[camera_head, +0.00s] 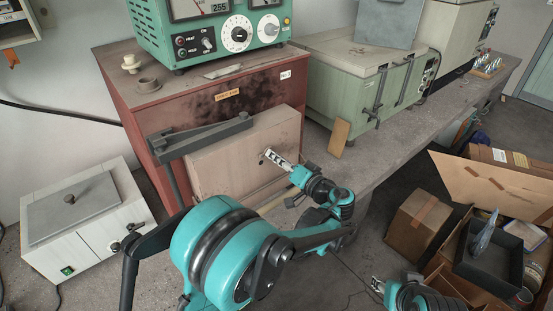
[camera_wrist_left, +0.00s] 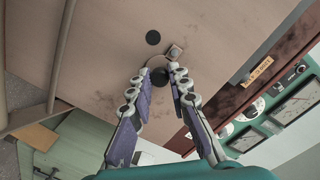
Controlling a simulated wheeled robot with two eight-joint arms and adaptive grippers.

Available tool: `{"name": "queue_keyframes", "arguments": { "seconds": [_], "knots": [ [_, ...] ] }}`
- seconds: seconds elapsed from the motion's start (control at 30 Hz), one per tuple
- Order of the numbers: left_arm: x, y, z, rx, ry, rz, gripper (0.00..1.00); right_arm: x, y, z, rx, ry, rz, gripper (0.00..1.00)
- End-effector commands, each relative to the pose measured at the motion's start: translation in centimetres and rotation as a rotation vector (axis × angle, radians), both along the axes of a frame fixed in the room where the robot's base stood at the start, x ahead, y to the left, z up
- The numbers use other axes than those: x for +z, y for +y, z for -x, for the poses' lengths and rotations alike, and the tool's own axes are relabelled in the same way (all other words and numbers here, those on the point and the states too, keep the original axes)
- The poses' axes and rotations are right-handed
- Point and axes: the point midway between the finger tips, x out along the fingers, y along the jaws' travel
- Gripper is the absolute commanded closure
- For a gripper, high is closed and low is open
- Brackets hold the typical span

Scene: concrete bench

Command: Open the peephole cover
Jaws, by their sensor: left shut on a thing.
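The furnace door (camera_head: 225,160) is a beige panel on the front of the reddish-brown furnace. In the left wrist view the small peephole cover (camera_wrist_left: 155,61) lies on the door face, beside a pale square pivot piece (camera_wrist_left: 174,50). A dark round knob (camera_wrist_left: 160,76) sits between my left fingertips. A dark round spot (camera_wrist_left: 153,37), which looks like the peephole, shows clear of the cover. My left gripper (camera_head: 268,154) is shut on the knob, also seen in the left wrist view (camera_wrist_left: 161,74). My right gripper (camera_head: 378,286) is at the lower right, away from the door; its jaws are unclear.
A grey handle bar (camera_head: 200,136) crosses the door's upper left. A teal control box (camera_head: 215,25) stands on the furnace (camera_head: 215,90). A white unit (camera_head: 85,225) is at left, a green oven (camera_head: 345,75) at right. Cardboard boxes (camera_head: 415,220) stand at lower right.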

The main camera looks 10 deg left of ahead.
Motion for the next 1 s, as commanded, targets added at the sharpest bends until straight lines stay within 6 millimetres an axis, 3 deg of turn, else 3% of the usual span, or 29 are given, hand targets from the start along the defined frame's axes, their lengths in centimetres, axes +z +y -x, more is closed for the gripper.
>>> {"name": "queue_keyframes", "arguments": {
  "seconds": [0.3, 0.83, 0.87, 0.9, 0.93, 1.0],
  "knots": [
    [0.33, 0.02, 0.02, 0.0, -0.093, 0.073, 1.0, 0.19, 0.0, 0.0, 0.0, 0.0, 0.0, 0.6],
    [0.4, 0.03, 0.03, 0.0, -0.111, 0.086, 1.0, 0.22, 0.0, 0.0, 0.0, 0.0, 0.0, 0.6],
    [0.4, 0.03, 0.03, 0.0, -0.111, 0.086, 0.77, 0.22, 0.0, 0.0, 0.0, 0.0, 0.0, 0.6],
    [0.4, 0.03, 0.03, 0.0, -0.11, 0.086, 0.66, 0.22, 0.0, 0.0, 0.0, 0.0, 0.0, 0.6],
    [0.4, 0.03, 0.03, 0.0, -0.11, 0.086, 0.61, 0.22, 0.0, 0.0, 0.0, 0.0, 0.0, 0.6],
    [0.4, 0.03, 0.03, 0.0, -0.11, 0.085, 0.61, 0.22, 0.0, 0.0, 0.0, 0.0, 0.0, 0.6]
  ]
}}
